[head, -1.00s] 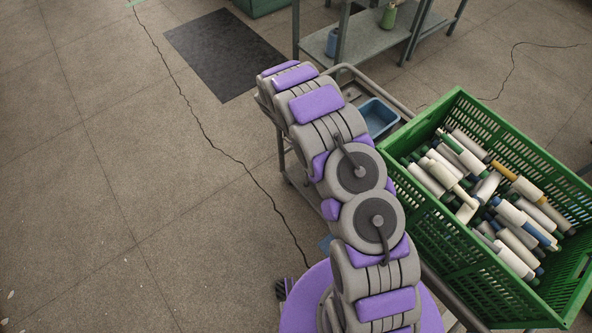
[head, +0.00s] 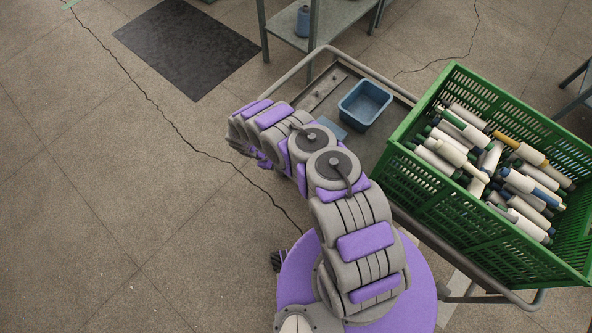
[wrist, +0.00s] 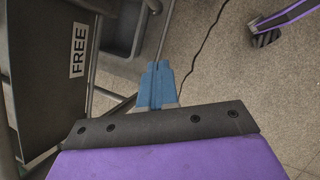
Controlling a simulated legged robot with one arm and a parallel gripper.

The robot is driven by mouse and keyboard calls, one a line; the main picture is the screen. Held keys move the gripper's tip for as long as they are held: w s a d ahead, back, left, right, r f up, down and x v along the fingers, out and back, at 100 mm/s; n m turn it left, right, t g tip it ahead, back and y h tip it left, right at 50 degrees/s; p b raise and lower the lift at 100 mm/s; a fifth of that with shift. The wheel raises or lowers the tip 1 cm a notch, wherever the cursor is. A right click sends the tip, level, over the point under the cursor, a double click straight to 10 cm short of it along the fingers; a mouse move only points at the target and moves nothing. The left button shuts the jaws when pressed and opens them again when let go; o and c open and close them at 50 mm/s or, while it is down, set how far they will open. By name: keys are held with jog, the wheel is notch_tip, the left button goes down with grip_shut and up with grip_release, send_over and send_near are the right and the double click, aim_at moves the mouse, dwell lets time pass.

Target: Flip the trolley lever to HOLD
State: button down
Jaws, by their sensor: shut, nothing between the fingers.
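My gripper (wrist: 157,85) shows in the wrist view as two blue fingers pressed together with nothing between them, in front of my dark and purple wrist end. A thin grey rod (wrist: 166,30) runs up from behind the fingertips; I cannot tell whether it is the lever or whether the fingers touch it. A dark panel (wrist: 40,75) with a white FREE label (wrist: 79,50) is to the left of the fingers. No HOLD label shows. In the head view the trolley (head: 312,62) stands to the right of my arm, whose bent links hide my gripper and the lever.
A green crate (head: 480,225) of used bobbins sits on the trolley's right part. A small blue bin (head: 365,102) is on the trolley deck. A grey table (head: 325,35) stands behind. A dark mat (head: 187,48) lies on the floor, which is clear on the left.

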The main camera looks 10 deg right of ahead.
jog(key=s+d+r+b+x, duration=0.1)
jog(key=b+x, duration=0.3)
jog(key=x, duration=0.9)
jog(key=shift+d, duration=0.45)
jog(key=shift+s+d+r+p, duration=0.1)
jog(key=shift+s+r+p, duration=0.05)
jog(key=shift+s+p, duration=0.15)
